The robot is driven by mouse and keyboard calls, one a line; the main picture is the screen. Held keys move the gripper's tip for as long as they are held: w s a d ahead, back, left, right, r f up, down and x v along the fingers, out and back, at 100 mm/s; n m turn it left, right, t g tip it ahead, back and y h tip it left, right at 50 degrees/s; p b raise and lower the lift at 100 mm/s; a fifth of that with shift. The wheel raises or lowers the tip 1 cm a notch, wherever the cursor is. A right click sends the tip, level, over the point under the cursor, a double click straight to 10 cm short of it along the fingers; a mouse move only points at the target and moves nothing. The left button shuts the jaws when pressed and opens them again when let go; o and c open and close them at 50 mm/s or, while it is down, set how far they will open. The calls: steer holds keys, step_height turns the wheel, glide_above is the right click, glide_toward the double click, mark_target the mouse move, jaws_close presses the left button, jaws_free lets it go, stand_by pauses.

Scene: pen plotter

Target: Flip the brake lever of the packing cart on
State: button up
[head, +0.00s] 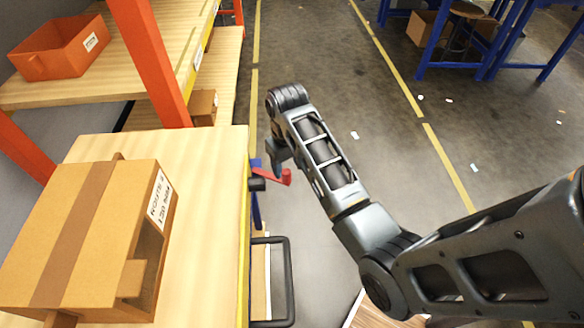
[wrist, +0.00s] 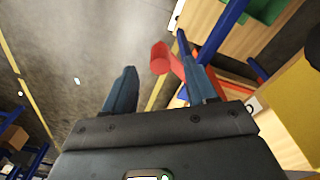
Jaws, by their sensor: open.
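The red brake lever (head: 272,177) sticks out from the right side of the packing cart (head: 215,165), near its far corner, next to a dark mount (head: 257,184). My gripper (head: 275,158) is at the lever, and its fingers are partly hidden by my arm in the head view. In the wrist view my gripper (wrist: 155,85) is open. The red lever (wrist: 161,58) shows beyond and between the fingers, close to the right finger, and that finger overlaps part of its arm. I cannot tell whether they touch.
A black handle loop (head: 290,285) sticks out of the cart's side nearer me. An orange-posted shelf (head: 150,60) with an orange bin (head: 60,48) is at left. The floor (head: 350,60) right of the cart is largely clear.

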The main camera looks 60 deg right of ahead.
mark_target(286, 172)
steer(key=shift+w+d+r+g+y, duration=0.15)
steer(key=shift+w+d+r, duration=0.1)
steer(key=shift+r, duration=0.2)
steer(key=shift+w+d+r+g+y, duration=0.15)
steer(key=shift+w+r, duration=0.1)
steer(key=shift+r, duration=0.15)
steer(key=shift+f, duration=3.85)
jaws_close()
